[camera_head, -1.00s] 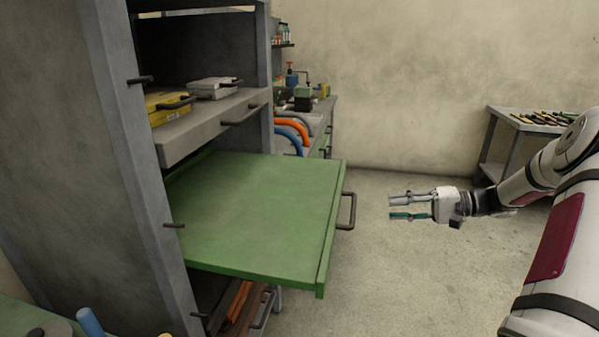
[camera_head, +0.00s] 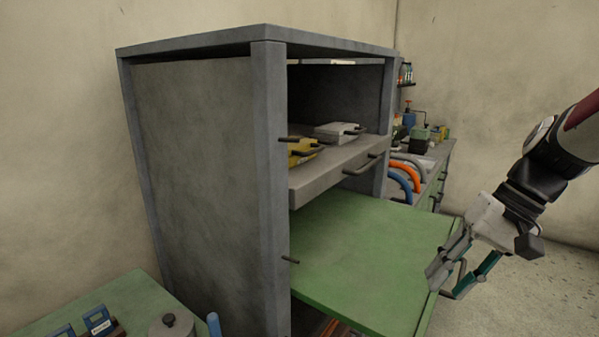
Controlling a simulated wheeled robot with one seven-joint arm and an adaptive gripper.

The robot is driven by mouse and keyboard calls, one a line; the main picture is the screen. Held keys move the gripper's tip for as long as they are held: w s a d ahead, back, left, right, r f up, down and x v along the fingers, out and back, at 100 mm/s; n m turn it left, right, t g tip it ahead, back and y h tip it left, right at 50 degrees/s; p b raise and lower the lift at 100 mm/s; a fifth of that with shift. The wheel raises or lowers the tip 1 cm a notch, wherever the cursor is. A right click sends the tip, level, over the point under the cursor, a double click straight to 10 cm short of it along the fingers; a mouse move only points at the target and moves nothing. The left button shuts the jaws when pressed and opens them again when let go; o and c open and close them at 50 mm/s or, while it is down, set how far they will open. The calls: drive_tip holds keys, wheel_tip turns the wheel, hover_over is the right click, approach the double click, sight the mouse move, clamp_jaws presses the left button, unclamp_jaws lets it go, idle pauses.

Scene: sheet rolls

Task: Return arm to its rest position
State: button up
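My gripper (camera_head: 446,282) is at the right in the head view, pointing down and left. Its two fingers are spread apart and nothing shows held between them. It overlaps the front right edge of the pulled-out green drawer (camera_head: 365,255) in the picture, close to the drawer's handle (camera_head: 462,272). I cannot tell whether a finger touches the handle or only passes in front of it. My arm comes in from the upper right edge.
A grey cabinet (camera_head: 205,170) holds the drawer. A grey shelf (camera_head: 335,170) above carries a yellow case (camera_head: 303,152) and a pale case (camera_head: 336,132). A green bench (camera_head: 60,310) stands at lower left. Bare floor (camera_head: 530,290) is at right.

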drive_tip(key=s+a+r+n+t+h+p, duration=0.1)
drive_tip(key=s+a+r+h+p, duration=0.1)
drive_tip(key=s, duration=0.7)
drive_tip(key=s+a+r+n+t+h+p, duration=0.1)
drive_tip(key=s+a+r+t+h+p, duration=0.1)
drive_tip(key=s+r, duration=0.3)
drive_tip(key=s+h, duration=0.1)
drive_tip(key=s, duration=0.3)
drive_tip(key=shift+a+n+t, duration=0.3)
